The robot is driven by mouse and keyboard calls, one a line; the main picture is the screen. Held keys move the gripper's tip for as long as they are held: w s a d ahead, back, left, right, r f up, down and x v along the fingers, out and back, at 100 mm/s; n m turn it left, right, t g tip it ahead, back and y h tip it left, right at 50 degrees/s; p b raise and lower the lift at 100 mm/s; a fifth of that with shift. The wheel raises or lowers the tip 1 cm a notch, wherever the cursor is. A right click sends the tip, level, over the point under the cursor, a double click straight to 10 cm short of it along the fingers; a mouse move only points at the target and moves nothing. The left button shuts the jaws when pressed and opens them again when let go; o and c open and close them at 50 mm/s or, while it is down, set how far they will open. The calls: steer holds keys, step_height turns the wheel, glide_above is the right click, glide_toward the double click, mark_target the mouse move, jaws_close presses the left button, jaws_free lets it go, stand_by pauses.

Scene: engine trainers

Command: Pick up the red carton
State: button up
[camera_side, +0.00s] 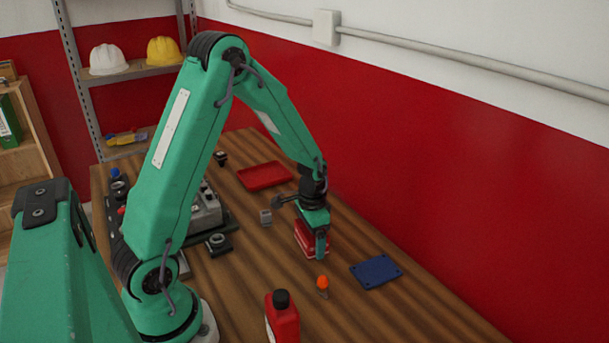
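The red carton (304,240) stands on the wooden table, right of the middle of the side view. My gripper (318,238) points down at it from above. One teal finger hangs in front of the carton's right part and hides some of it. The gripper body covers the carton's top. The other finger is not clearly visible, so I cannot tell whether the fingers touch the carton or how far apart they are.
A blue plate (376,271) lies to the right. An orange-tipped tool (323,284) and a red bottle (283,322) stand nearer the camera. A red tray (264,176) lies behind. A small grey block (266,217) and a grey engine unit (206,212) are to the left.

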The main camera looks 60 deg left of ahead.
steer(key=shift+r, duration=0.25)
steer(key=shift+c, duration=0.2)
steer(key=shift+r, duration=0.55)
steer(key=r, duration=0.3)
steer(key=shift+d, duration=0.35)
steer(key=s+d+r, duration=0.3)
steer(key=d+r, duration=0.3)
steer(key=d, duration=0.4)
steer(key=shift+s+d+r, duration=0.15)
steer(key=shift+d+r, duration=0.1)
